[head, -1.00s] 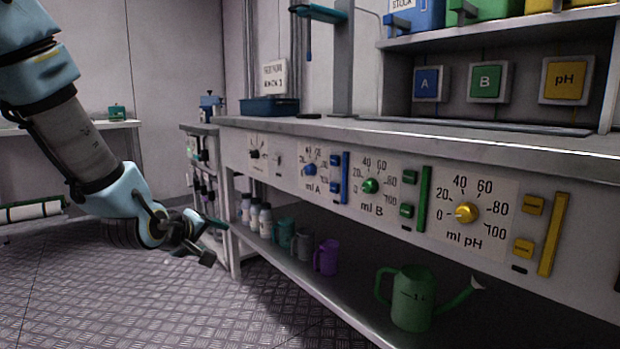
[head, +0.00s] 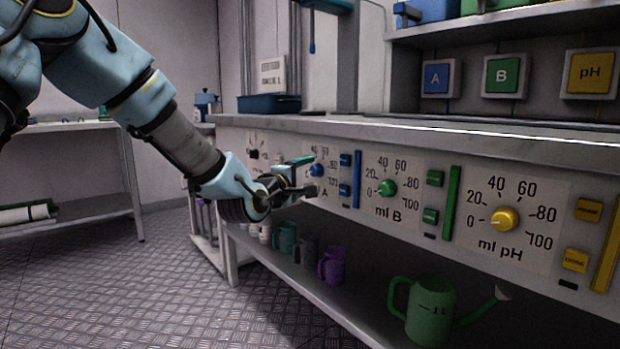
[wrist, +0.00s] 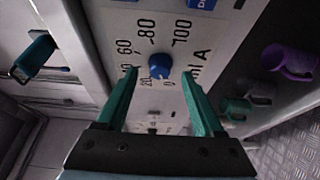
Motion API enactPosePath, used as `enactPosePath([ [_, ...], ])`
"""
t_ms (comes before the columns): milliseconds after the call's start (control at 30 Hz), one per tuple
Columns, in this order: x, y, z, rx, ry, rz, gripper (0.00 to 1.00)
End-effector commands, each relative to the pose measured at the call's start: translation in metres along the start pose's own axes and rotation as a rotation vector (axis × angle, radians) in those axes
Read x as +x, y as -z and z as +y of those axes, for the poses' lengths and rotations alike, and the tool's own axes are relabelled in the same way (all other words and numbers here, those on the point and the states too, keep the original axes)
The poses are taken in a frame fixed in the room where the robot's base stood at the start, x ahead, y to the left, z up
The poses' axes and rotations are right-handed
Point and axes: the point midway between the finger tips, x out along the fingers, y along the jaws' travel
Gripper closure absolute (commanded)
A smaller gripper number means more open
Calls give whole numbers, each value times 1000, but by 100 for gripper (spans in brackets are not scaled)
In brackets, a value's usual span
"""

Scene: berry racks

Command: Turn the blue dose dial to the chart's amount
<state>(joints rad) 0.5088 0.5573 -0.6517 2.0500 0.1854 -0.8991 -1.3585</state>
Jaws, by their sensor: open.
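The blue dose dial (head: 316,170) sits on the "ml A" panel of the bench front, partly hidden behind my gripper (head: 308,176) in the head view. In the wrist view the blue dial (wrist: 160,66) lies between the tips of my open gripper (wrist: 160,80), one finger on each side, with no clear contact. The scale around it runs from 0 to 100. The dial's pointer is too small to read. A small white card (head: 272,76) stands above the blue tray; its print is too small to read.
Beside the dial are blue buttons (head: 346,160) and a blue bar (head: 357,180). The green dial (head: 387,188) and yellow dial (head: 505,219) are further right. Mugs, including a purple one (head: 333,265), and a green watering can (head: 428,310) stand on the lower shelf.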

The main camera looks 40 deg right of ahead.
Motion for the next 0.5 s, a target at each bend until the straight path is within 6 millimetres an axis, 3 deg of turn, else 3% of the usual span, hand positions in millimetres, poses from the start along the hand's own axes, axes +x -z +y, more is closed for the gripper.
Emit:
enactPosePath([
  [200,16,0,-1,1,1,0,31],
  [500,17,0,0,2,1,1,33],
])
